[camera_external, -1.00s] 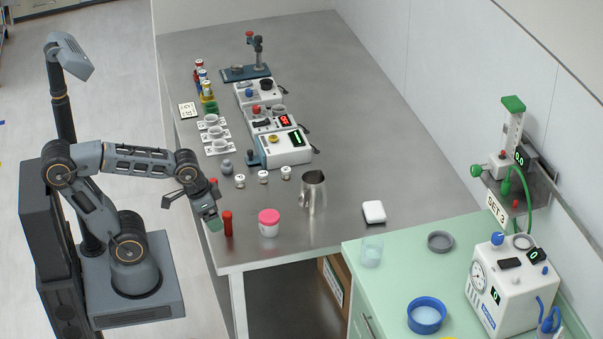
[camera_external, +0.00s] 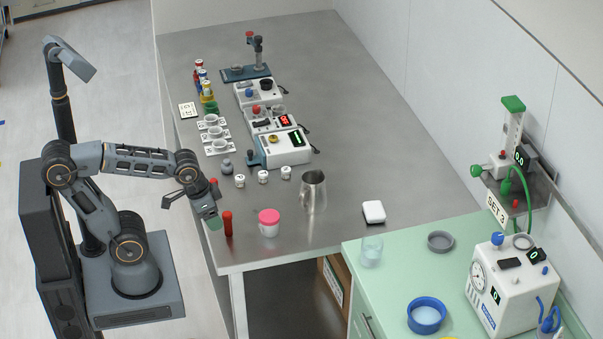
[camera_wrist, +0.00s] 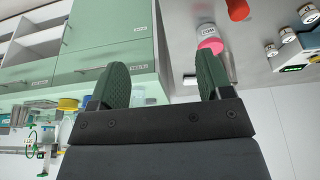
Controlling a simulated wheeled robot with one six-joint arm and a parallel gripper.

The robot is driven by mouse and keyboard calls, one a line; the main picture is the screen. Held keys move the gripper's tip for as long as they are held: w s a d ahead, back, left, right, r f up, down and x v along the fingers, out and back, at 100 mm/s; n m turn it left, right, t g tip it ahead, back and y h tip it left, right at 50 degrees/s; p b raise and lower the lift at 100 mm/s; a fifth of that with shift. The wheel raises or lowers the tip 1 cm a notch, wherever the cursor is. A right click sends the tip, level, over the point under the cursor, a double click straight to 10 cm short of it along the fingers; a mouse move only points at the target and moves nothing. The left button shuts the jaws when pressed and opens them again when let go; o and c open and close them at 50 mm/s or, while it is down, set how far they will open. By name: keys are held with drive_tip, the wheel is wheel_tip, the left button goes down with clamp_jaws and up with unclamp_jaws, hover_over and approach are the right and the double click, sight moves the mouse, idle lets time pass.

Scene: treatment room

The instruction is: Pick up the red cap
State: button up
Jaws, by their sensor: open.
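A slim red upright piece (camera_external: 228,223) stands near the front left edge of the steel table. I cannot tell whether it is all cap or a tube with a cap. A red shape also shows at the top edge of the wrist view (camera_wrist: 238,9), cut off by the frame. My gripper (camera_external: 212,221) is just left of the red piece in the external view, apart from it as far as I can see. In the wrist view its green-padded fingers (camera_wrist: 161,72) are spread wide with nothing between them. A small red spot (camera_external: 213,182) shows beside my wrist, too small to identify.
A metal jug (camera_external: 313,192) and several small white-labelled jars (camera_external: 263,177) stand behind. The steel table (camera_external: 370,130) is clear at the back right. A green counter (camera_external: 385,290) adjoins it.

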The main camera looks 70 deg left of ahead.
drive_tip(key=shift+c, duration=1.2)
drive_tip(key=s+a+f+n+h+b, duration=0.2)
drive_tip(key=s+a+f+n+b, duration=0.1)
drive_tip(key=a+f+n, duration=0.55)
drive_tip(key=s+a+f+n+h+b, duration=0.25)
drive_tip(key=a+f+n, duration=0.25)
drive_tip(key=a+n, duration=0.6)
drive_tip(key=n+t+y+b, duration=0.1)
drive_tip(key=n+t+y, duration=0.4)
drive_tip(key=n+t, duration=0.85)
approach(214, 180)
drive_tip(key=w+n+g, duration=0.1)
drive_tip(key=w, duration=0.2)
drive_tip(key=w+f+n+g, duration=0.1)
drive_tip(key=w, duration=0.2)
drive_tip(key=w+n+g, duration=0.1)
drive_tip(key=w, duration=0.3)
drive_tip(key=shift+a+f+g, duration=0.2)
drive_tip(key=shift+g, duration=0.05)
drive_tip(key=shift+c, duration=0.2)
